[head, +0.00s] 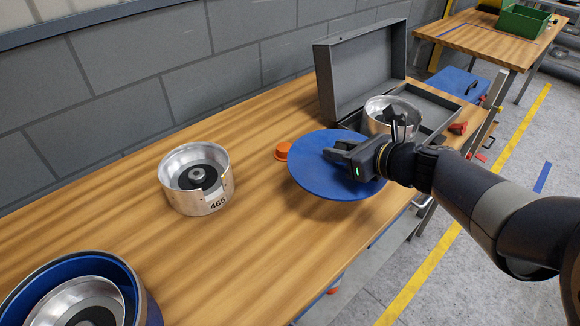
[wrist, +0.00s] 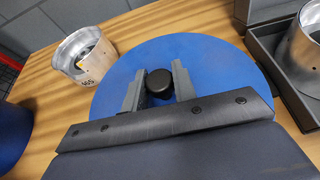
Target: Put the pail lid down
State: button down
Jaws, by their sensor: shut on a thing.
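The pail lid (head: 315,172) is a flat blue disc with a black knob (wrist: 159,83) at its middle. My gripper (head: 340,150) is over the lid, and in the wrist view its two fingers (wrist: 158,88) are shut on the knob from both sides. The lid is over the wooden table near its front edge; I cannot tell whether it touches the table top. A blue pail (head: 140,290) stands at the lower left, open, with a silver metal part (head: 75,300) inside it.
A silver cup marked 465 (head: 197,180) stands left of the lid, and an orange cap (head: 282,151) sits beside the lid. An open grey case (head: 350,75) with another silver cup (head: 378,112) is behind my gripper.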

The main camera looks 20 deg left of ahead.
aim_at(334, 169)
jog(key=shift+g, duration=0.3)
jog(key=f, duration=0.1)
jog(key=f+b, duration=0.1)
jog(key=f, duration=0.3)
jog(key=shift+s+a+f+b, duration=0.2)
jog(key=shift+s+a+b, duration=0.05)
jog(key=shift+a+b, duration=0.1)
jog(key=shift+d+f+b, duration=0.1)
jog(key=shift+f+b, duration=0.45)
jog(key=shift+f, duration=1.65)
jog(key=shift+f, duration=0.15)
jog(key=c, duration=1.1)
grip_release()
jog(key=shift+c, duration=0.2)
jog(key=shift+r, duration=0.2)
jog(key=p+v, duration=0.1)
jog(key=v, duration=1.1)
jog(key=shift+s+f, duration=0.1)
jog(key=shift+f, duration=0.05)
